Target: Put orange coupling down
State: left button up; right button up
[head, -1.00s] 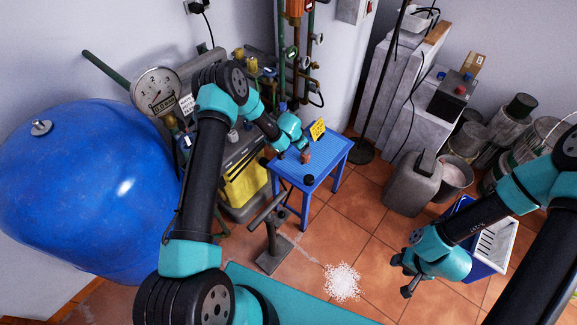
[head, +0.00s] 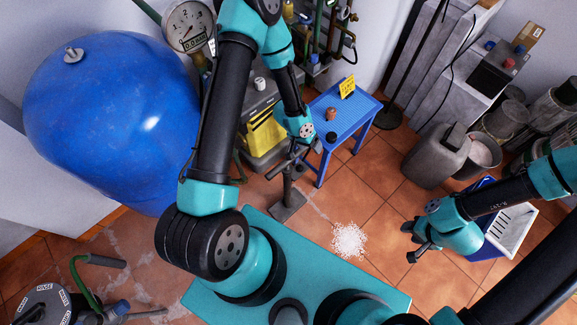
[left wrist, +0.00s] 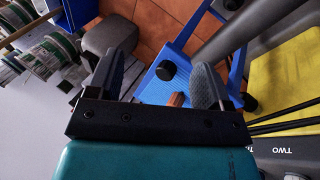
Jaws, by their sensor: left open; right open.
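The orange coupling (head: 331,114) stands on the blue table (head: 352,110), in front of a yellow sign. Its orange-brown body also shows in the left wrist view (left wrist: 176,100), partly hidden behind my gripper's body. My left gripper (head: 312,146) is open and empty near the table's left front edge, apart from the coupling. In the left wrist view its two dark fingers (left wrist: 157,76) are spread wide. My right gripper (head: 410,243) is open and empty over the floor, left of the blue crate.
A small black round part (head: 331,137) sits on the table near its front edge. A yellow sign (head: 347,87) stands at the back. A dark metal stand (head: 288,200) is left of the table. A grey canister (head: 434,156) and blue crate (head: 488,252) are at right.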

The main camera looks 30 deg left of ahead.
pick_arm(q)
jog(key=s+a+r+n+y, duration=0.1)
jog(key=s+r+n, duration=0.1)
jog(key=s, duration=1.1)
jog(key=shift+a+r+g, duration=0.15)
jog(key=shift+r+g, duration=0.15)
jog(key=shift+r, duration=0.4)
